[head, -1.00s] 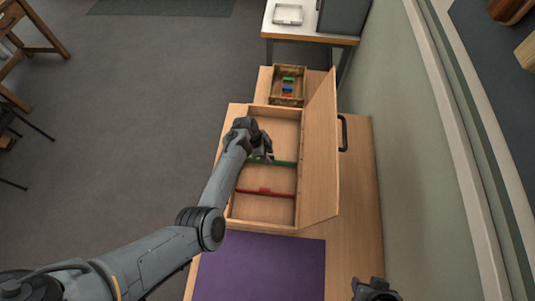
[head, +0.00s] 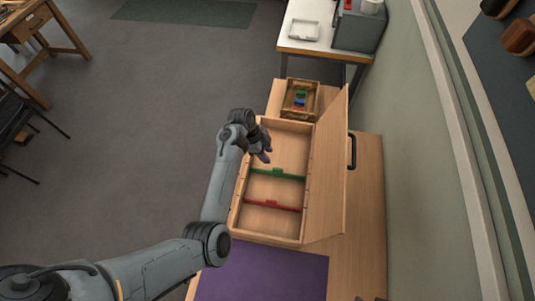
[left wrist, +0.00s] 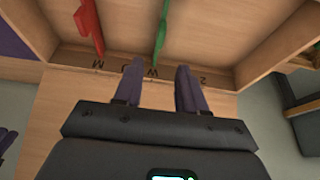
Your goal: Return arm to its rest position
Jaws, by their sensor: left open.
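A green divider (head: 277,174) and a red divider (head: 272,205) stand across the box, apart from the gripper. Both also show in the left wrist view, green (left wrist: 160,35) and red (left wrist: 90,25). At the left edge of that view, finger-like purple tips (left wrist: 6,140), seemingly of my right gripper, are cut off.
The box's hinged lid (head: 327,170) stands open on the right. A small tray of coloured pieces (head: 300,97) sits behind the box. A purple mat (head: 265,272) lies in front.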

